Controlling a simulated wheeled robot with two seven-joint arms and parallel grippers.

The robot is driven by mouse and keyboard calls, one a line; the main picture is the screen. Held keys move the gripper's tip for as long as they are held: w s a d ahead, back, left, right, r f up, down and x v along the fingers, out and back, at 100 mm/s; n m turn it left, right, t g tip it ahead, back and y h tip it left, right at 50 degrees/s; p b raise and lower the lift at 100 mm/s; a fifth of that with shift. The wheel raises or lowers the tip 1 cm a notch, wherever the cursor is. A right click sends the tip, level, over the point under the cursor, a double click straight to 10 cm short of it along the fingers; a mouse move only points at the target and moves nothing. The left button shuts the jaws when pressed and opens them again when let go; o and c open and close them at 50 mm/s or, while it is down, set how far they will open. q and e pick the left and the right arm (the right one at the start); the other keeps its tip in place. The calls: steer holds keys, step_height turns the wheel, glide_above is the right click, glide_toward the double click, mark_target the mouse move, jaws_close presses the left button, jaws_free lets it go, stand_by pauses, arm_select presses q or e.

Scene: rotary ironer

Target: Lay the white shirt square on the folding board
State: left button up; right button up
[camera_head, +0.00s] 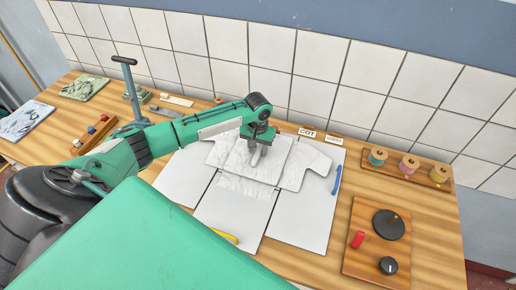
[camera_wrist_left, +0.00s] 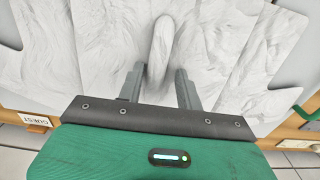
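The white shirt (camera_head: 309,163) lies spread and wrinkled over the far part of the pale folding board (camera_head: 302,217), crossing its panels. One sleeve reaches out to the right; my arm partly covers the left side. I cannot tell whether it lies square. My left gripper (camera_head: 256,155) points down over the shirt's middle. In the left wrist view, its two fingers (camera_wrist_left: 159,80) stand apart on either side of a raised ridge of the shirt (camera_wrist_left: 161,45), with small gaps visible beside the ridge. My right gripper is not in view.
COT (camera_head: 307,132) and GUEST (camera_head: 334,140) labels stand behind the board by the tiled wall. A spool rack (camera_head: 407,170) and a wooden control panel (camera_head: 367,255) are on the right. A blue tool (camera_head: 337,180) lies at the board's right edge. Folded cloths (camera_head: 84,88) lie far left.

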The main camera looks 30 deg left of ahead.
mark_target(259, 150)
arm_select(q)
steer(key=shift+s+d+f, duration=0.15)
steer(key=shift+f, duration=0.05)
steer(key=shift+r, duration=0.3)
step_height(259, 150, up, 12)
steer(key=b, duration=0.2)
steer(key=shift+w+f+b, duration=0.2)
steer(key=shift+w+b, duration=0.05)
steer(key=shift+b, duration=0.1)
steer(key=shift+f, duration=0.1)
